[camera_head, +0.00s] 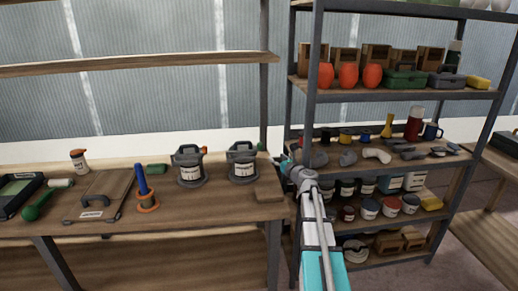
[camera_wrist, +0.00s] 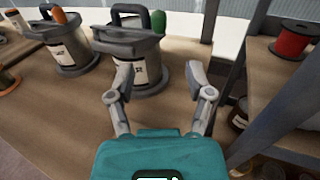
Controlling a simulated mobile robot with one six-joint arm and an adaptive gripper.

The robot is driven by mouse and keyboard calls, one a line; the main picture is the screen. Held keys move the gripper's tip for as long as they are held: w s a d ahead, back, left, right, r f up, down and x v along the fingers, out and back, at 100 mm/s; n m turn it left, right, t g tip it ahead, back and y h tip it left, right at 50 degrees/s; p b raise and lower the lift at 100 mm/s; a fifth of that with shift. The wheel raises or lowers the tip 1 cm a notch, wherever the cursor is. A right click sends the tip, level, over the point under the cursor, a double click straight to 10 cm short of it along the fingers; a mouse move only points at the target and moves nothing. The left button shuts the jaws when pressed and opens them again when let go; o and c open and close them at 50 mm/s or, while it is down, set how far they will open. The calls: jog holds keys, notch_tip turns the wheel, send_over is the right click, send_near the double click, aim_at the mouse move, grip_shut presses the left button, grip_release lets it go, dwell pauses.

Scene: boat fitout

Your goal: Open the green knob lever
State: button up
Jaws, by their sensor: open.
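The green knob (camera_head: 262,146) is on the right side of the right-hand grey canister (camera_head: 242,168) on the workbench. In the wrist view the green knob (camera_wrist: 158,21) stands upright behind the canister's handle, and its lever arm is mostly hidden. That canister (camera_wrist: 130,45) is grey with a white label and sits ahead and slightly left of my gripper. My gripper (camera_wrist: 162,78) is open and empty, its fingers apart and short of the canister. In the head view my gripper (camera_head: 284,164) is at the bench's right end, right of the canister.
A similar canister with an orange-red knob (camera_head: 189,167) stands to the left; it also shows in the wrist view (camera_wrist: 65,42). A wooden block (camera_head: 267,190) lies at the bench's right end. A dark shelf post and loaded shelves (camera_head: 470,95) stand close on the right.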

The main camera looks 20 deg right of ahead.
aim_at(261, 146)
jog(key=shift+w, duration=0.1)
jog(key=w, duration=0.4)
jog(key=w+a, duration=0.1)
jog(key=w, duration=0.8)
jog(key=shift+w+a, duration=0.3)
jog(key=shift+a, duration=0.05)
jog(key=shift+a, duration=0.1)
grip_shut()
